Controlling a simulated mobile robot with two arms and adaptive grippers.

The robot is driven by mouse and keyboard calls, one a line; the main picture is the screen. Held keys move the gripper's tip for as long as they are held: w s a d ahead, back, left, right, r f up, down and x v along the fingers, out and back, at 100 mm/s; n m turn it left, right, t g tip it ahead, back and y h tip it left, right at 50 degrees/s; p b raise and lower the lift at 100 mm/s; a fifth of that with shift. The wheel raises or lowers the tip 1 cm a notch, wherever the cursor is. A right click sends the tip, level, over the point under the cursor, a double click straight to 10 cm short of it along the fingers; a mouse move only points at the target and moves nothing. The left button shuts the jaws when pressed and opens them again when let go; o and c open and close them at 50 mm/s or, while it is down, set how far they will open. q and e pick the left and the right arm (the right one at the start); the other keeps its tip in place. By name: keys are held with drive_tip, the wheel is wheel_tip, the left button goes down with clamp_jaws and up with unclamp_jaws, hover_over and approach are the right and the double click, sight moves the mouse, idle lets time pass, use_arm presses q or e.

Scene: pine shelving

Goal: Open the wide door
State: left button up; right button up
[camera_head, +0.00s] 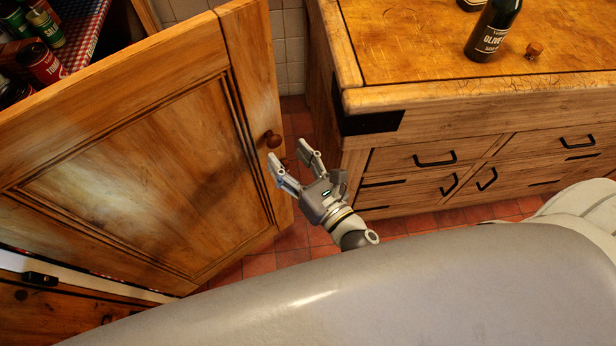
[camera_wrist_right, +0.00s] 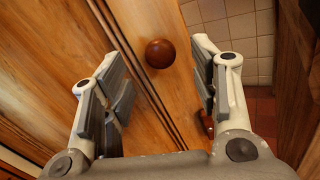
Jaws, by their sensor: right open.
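The wide pine door (camera_head: 130,150) stands ajar on the left in the head view, its free edge towards the middle. Its round brown knob (camera_head: 272,139) sits near that edge. My right gripper (camera_head: 290,165) is open, just below and right of the knob in the head view. In the right wrist view the door (camera_wrist_right: 60,70) fills the left, and the knob (camera_wrist_right: 160,54) appears between and beyond the open fingers of the right gripper (camera_wrist_right: 160,85). I see no contact with the knob. My left gripper is not in view.
A wooden counter (camera_head: 400,50) with black-handled drawers stands on the right. On it are a dark olive oil bottle (camera_head: 494,30) and a cork (camera_head: 534,49). Jars (camera_head: 42,62) stand on a shelf behind the door. Red floor tiles (camera_head: 290,240) show in the gap.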

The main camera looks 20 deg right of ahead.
drive_tip(key=v, duration=0.6)
drive_tip(key=shift+s, duration=0.3)
drive_tip(key=shift+d, duration=0.15)
drive_tip(key=shift+c, duration=0.3)
